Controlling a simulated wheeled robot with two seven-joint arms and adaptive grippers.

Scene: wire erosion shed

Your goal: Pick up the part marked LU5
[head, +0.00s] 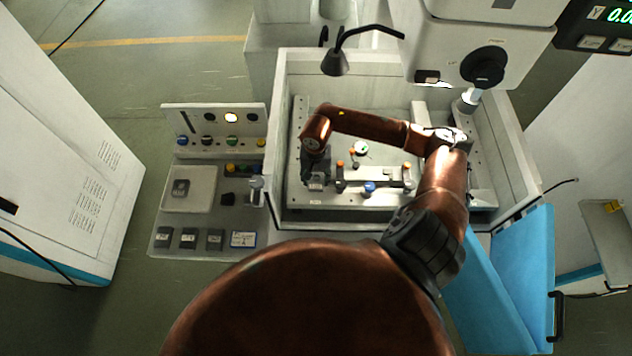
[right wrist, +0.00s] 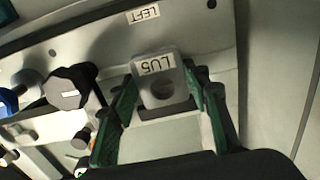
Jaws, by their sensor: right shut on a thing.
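The part marked LU5 (right wrist: 165,86) is a small grey block with a round hole and a white label, which reads upside down in the right wrist view. The green fingers of my right gripper (right wrist: 161,76) are on both sides of it, closed on it. In the head view the right gripper (head: 312,172) points down at the left of the machine's work table (head: 325,203), with the part (head: 316,184) at its tips. A plate marked LEFT (right wrist: 143,16) lies beside the part. I cannot tell whether the part touches the surface below. My left gripper is not in view.
Clamps with orange tops (head: 340,164) and a blue knob (head: 370,187) stand right of the gripper. The tank wall (head: 279,130) rises on the left. A black lamp (head: 335,62) hangs behind. A side bench holds a pale tray (head: 201,205) and several grey blocks (head: 189,238).

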